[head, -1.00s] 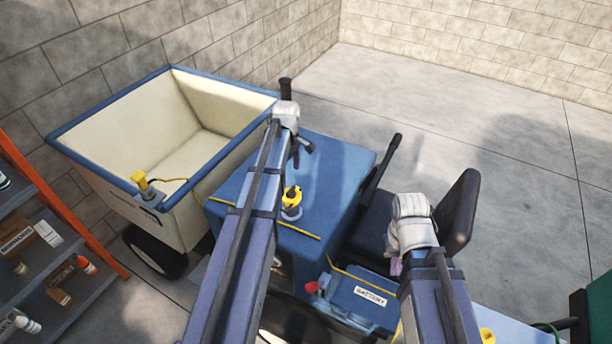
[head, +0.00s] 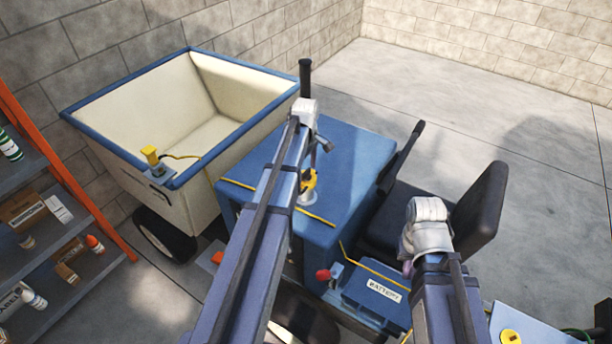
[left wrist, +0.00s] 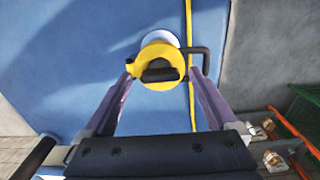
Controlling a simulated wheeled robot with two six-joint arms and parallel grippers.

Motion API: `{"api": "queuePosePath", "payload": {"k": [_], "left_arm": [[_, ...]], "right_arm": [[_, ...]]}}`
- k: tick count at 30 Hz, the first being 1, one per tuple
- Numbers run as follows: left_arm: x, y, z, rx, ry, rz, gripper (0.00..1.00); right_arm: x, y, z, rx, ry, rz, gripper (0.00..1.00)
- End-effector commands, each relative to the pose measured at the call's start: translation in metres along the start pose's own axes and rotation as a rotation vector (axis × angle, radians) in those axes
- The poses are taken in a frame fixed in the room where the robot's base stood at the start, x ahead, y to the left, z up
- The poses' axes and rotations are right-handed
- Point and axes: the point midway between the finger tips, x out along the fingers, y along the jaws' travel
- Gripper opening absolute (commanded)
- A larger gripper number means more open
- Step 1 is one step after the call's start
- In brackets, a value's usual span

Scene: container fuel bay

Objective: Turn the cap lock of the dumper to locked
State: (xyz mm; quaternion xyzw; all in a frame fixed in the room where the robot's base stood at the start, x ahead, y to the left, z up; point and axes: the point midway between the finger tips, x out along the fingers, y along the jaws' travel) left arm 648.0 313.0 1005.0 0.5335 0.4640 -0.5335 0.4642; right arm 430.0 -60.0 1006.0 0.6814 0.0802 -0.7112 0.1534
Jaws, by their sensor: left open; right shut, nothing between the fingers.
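The dumper's yellow fuel cap (head: 308,180) sits on its blue hood (head: 350,155), partly hidden behind my left arm in the head view. In the left wrist view the cap (left wrist: 163,55) is round, with a black bar across its face, a small yellow tab at its left and a black loop at its right. My left gripper (left wrist: 163,80) is open, with a fingertip on either side of the cap's near edge. I cannot tell whether they touch it. My right gripper (head: 407,268) is shut and empty, above the battery side of the dumper.
A cream skip (head: 190,205) with a blue rim and a yellow fitting (head: 151,156) stands at the left. A black seat (head: 478,210) and a battery box (head: 370,292) lie right of the hood. A shelf with an orange post (head: 60,165) is at far left. Floor beyond is clear.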

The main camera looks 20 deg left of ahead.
Motion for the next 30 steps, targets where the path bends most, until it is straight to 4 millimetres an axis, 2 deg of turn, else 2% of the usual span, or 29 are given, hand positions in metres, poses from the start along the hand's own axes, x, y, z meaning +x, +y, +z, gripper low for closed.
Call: {"api": "queuePosePath", "payload": {"k": [9,30], "left_arm": [[0.0025,0.0000,0.0001,0.000,0.000,0.000,0.93],[0.0026,0.0000,0.0000,0.000,0.000,0.000,0.14]], "right_arm": [[0.0025,-0.0002,-0.0001,0.000,0.000,0.000,0.00],[0.0025,-0.0003,-0.0001,0.000,0.000,0.000,0.00]]}}
